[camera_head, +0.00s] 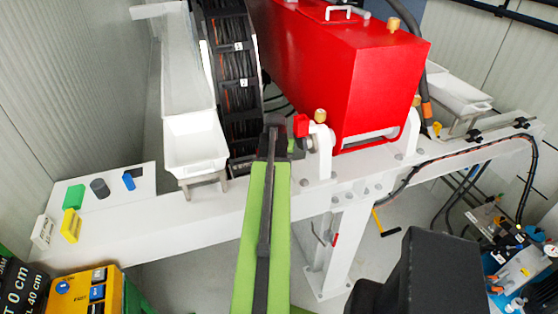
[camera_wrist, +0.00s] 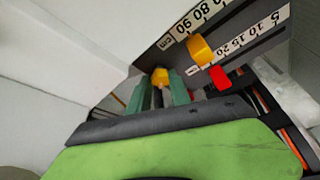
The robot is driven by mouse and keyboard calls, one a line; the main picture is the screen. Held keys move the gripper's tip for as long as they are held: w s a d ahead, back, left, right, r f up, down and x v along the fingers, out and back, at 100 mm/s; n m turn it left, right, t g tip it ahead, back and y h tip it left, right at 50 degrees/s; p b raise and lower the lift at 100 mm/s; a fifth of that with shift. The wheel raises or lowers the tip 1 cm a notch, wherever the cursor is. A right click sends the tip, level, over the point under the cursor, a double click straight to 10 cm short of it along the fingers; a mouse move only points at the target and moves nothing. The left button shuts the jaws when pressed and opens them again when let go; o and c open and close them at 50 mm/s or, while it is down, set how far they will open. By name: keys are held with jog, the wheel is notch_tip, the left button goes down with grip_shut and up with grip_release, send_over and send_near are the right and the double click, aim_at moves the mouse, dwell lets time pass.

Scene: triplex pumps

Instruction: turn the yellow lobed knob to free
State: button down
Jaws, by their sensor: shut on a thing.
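The yellow lobed knob (camera_wrist: 160,75) shows in the wrist view, just beyond the tips of my two green fingers. My gripper (camera_wrist: 161,88) is shut on it, with one finger on each side. The knob's lower part is hidden between the fingers, and its turn position cannot be read. In the head view my green arm reaches up from the bottom centre to the white beam. The dark end of my gripper (camera_head: 275,140) is in front of the black cable chain there, and the held knob is hidden.
A yellow pointer (camera_wrist: 200,50) and a red pointer (camera_wrist: 219,78) sit by scales right of the knob. In the head view, a red tank (camera_head: 345,70), a white tray (camera_head: 195,147) and a red block (camera_head: 301,125) crowd my gripper.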

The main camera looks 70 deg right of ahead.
jog(key=shift+s+d+n, duration=0.1)
jog(key=shift+d+n, duration=0.05)
jog(key=shift+n, duration=0.15)
jog(key=c, duration=1.2)
grip_release()
jog(key=shift+r, duration=0.15)
